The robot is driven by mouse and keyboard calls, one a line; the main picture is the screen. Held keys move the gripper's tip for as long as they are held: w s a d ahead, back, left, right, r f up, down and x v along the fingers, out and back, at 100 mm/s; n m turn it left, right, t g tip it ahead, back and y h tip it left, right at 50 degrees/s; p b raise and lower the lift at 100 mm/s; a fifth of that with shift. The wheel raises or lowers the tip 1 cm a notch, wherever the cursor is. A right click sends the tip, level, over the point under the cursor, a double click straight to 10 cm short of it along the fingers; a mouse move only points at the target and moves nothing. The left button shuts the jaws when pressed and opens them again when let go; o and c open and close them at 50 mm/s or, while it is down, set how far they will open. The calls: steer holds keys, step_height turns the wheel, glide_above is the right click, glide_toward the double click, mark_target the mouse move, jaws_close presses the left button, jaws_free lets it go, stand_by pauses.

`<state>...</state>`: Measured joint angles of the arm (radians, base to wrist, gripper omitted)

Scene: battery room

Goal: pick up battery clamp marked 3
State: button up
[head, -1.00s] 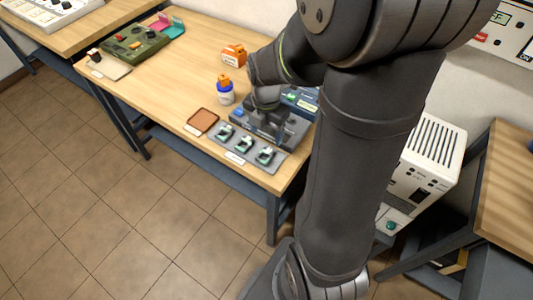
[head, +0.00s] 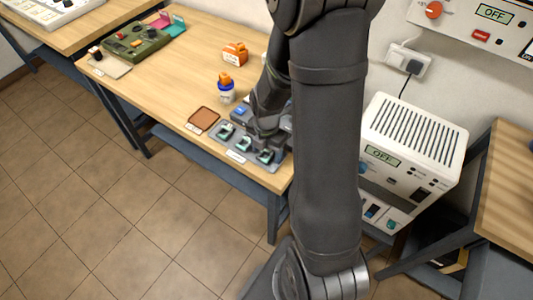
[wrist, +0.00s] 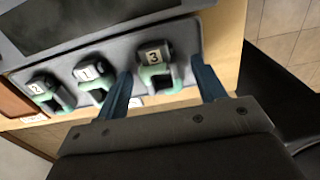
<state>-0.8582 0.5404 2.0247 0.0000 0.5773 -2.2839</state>
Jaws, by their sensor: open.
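The battery clamp marked 3 (wrist: 157,75) is green with a grey top and a white number label. It stands at the right end of a grey mat (wrist: 190,35). In the head view it is the nearest clamp of the row (head: 265,156). My gripper (wrist: 163,88) is open, and its two blue fingers reach down on either side of clamp 3 without visibly gripping it. In the head view my gripper (head: 262,143) is low over the mat and partly hides it. Clamps marked 1 (wrist: 93,80) and 2 (wrist: 48,93) stand to the left.
A brown tray (head: 203,118) lies left of the mat. A white-and-blue bottle with an orange cap (head: 226,92) and an orange box (head: 234,54) stand behind. A green device (head: 137,42) is at the far left.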

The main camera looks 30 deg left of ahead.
steer(key=c, duration=1.1)
steer(key=shift+r, duration=0.15)
